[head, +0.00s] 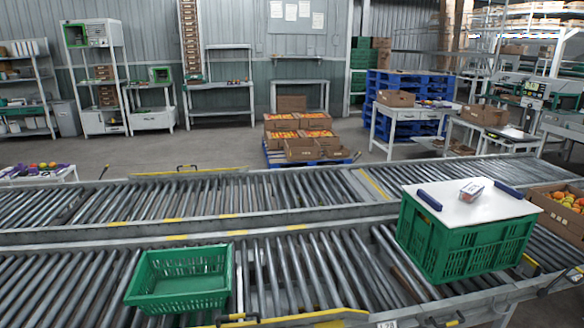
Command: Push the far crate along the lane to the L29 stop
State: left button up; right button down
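A large green crate (462,250) stands on the near roller lane at the right. A white board (470,205) with two dark blue bars (429,200) covers its top, and a small clear punnet (471,190) sits on the board. A shallower, empty green crate (181,280) sits on the same lane at the left. I cannot tell which one is the far crate. A small white label (386,324) is cut off at the bottom edge, and I cannot read it surely. No L29 mark is legible. Neither gripper is in view.
Bare rollers (300,270) lie between the two crates. A second roller lane (240,195) runs behind, empty. A yellow bar (335,316) lies along the near edge. A cardboard box of tomatoes (560,205) stands at the right.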

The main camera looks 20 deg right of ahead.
aim_at(443, 254)
jog(key=l+u, duration=0.15)
jog(key=l, duration=0.7)
jog(key=l+u, duration=0.15)
jog(key=l, duration=0.7)
jog(key=k+l+u, duration=0.15)
jog(key=l, duration=0.7)
jog(key=k+l+u, duration=0.1)
jog(key=l, duration=0.4)
jog(key=k+l+u, duration=0.15)
jog(key=l, duration=0.3)
jog(key=k+l+u, duration=0.1)
jog(key=k+l, duration=0.25)
jog(key=l, duration=0.15)
jog(key=k+l+u, duration=0.1)
jog(key=l, duration=0.3)
jog(key=k+l+u, duration=0.15)
jog(key=k+l, duration=0.2)
jog(key=l, duration=0.1)
